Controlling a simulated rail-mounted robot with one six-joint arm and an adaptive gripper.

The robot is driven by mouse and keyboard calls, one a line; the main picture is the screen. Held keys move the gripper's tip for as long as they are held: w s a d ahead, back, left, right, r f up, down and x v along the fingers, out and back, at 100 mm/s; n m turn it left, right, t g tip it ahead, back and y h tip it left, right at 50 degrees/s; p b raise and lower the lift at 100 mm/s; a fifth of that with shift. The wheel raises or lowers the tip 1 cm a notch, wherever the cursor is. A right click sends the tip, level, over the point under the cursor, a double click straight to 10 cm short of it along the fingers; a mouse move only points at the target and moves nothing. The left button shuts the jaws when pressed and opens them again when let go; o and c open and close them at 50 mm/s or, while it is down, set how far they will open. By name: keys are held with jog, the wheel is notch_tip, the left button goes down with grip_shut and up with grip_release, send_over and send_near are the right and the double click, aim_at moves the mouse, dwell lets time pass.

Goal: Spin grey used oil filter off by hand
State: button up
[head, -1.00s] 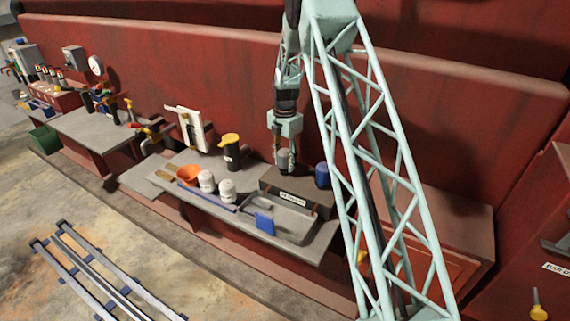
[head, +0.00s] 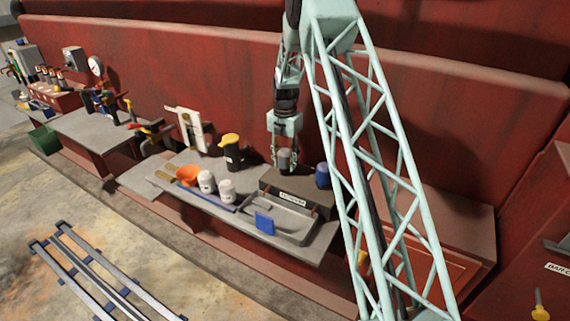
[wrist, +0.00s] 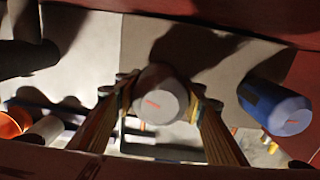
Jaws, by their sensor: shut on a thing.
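The grey used oil filter (head: 284,160) stands on top of the dark labelled block (head: 290,197) on the bench. My gripper (head: 284,163) comes down from above and is shut on the filter, one finger on each side. In the wrist view the filter's round end (wrist: 160,94), with a small red mark, sits between the two fingers. A blue filter (head: 322,175) stands to the right on the same block, apart from my gripper; it also shows in the wrist view (wrist: 274,105). The filter's lower end is hidden from the wrist view.
A grey tray (head: 297,235) with a blue piece lies in front of the block. Two white containers (head: 227,190), an orange funnel (head: 187,174) and a dark jug with a yellow top (head: 231,150) stand left. The red wall (head: 450,130) rises close behind.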

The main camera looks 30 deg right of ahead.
aim_at(285, 150)
jog(key=shift+n, duration=0.5)
jog(key=shift+n, duration=0.3)
jog(key=shift+n+b, duration=0.4)
jog(key=shift+n, duration=1)
jog(key=shift+o, duration=1.2)
jog(key=shift+c, duration=0.7)
jog(key=shift+r, duration=0.25)
jog(key=shift+r+p, duration=0.75)
jog(key=shift+r, duration=1.35)
